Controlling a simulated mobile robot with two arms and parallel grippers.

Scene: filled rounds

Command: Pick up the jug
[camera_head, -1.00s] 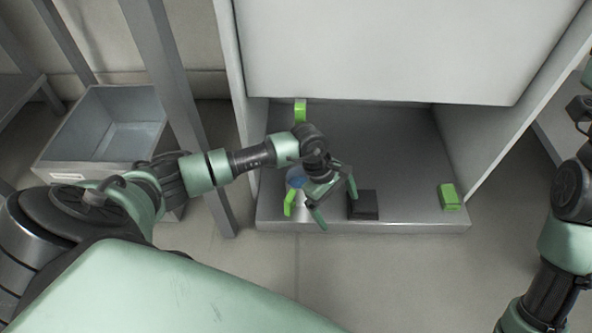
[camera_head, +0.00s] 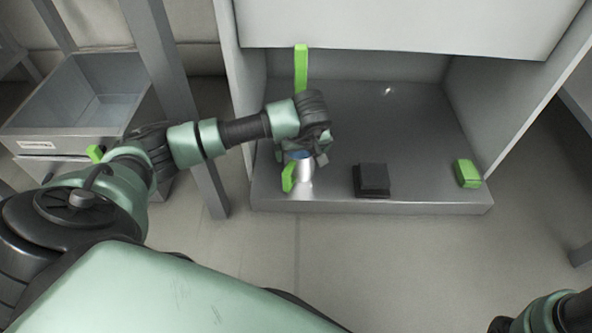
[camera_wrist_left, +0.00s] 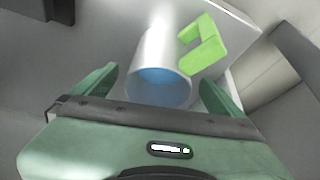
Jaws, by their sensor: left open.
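The jug (camera_head: 305,180) is a shiny pale cylinder with a bright green handle and blue inside its mouth. It stands upright near the front left of the low grey shelf (camera_head: 430,199). My left gripper (camera_head: 302,158) is open at the jug's top and partly hides it. In the left wrist view, the jug (camera_wrist_left: 158,58) lies between the spread green fingers of my left gripper (camera_wrist_left: 158,92), with the handle on the right. I cannot tell whether the fingers touch it. My right gripper is out of view.
A black block (camera_head: 372,179) and a green block (camera_head: 467,173) sit on the shelf to the right. A tall green piece (camera_head: 301,68) stands behind my left wrist. White walls enclose the shelf, with a panel above. A grey bin (camera_head: 75,105) is at left.

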